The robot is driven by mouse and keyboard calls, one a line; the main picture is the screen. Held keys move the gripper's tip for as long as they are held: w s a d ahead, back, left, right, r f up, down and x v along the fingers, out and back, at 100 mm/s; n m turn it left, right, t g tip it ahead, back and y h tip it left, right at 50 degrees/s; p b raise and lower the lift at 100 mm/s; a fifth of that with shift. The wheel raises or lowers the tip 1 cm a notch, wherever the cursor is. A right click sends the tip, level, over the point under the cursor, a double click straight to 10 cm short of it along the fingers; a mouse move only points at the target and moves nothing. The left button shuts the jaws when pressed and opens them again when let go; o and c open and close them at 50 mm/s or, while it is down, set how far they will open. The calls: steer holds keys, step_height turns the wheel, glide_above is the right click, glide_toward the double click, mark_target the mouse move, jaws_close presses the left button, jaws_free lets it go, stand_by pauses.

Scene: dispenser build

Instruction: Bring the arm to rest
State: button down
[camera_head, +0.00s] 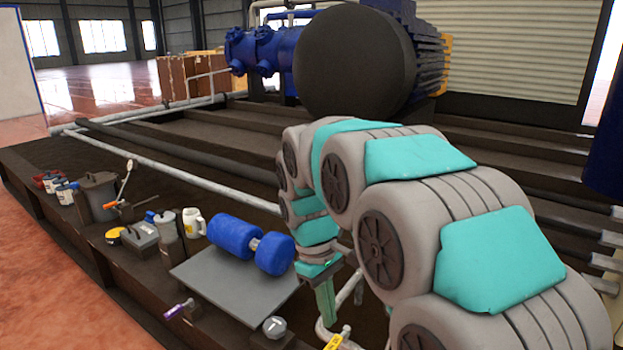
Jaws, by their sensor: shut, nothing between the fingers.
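My arm, grey with teal pads, rises from the lower right, bends over and reaches down near the middle of the camera_head view. My gripper (326,303) hangs at its end with green fingers pointing down. It is shut and empty. It stands just right of a grey plate (215,284) that carries a blue two-part roller-like object (236,236). The gap between the fingertips and the surface below is hard to judge.
Several containers and tools stand left of the plate, among them a white mug (193,223) and a dark pot (101,196). A purple-ended item (177,309), a grey knob (274,327) and a yellow-ended part (336,341) lie in front. Large blue machinery (269,50) stands behind.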

steer(key=s+d+f+m+y, duration=0.1)
steer(key=s+d+m, duration=0.3)
steer(key=s, duration=0.8)
steer(key=s+d+f+m+y, duration=0.1)
steer(key=s+d+f+m, duration=0.2)
steer(key=s, duration=1)
steer(key=d+m, duration=0.2)
steer(key=d, duration=0.3)
steer(key=shift+s, duration=0.3)
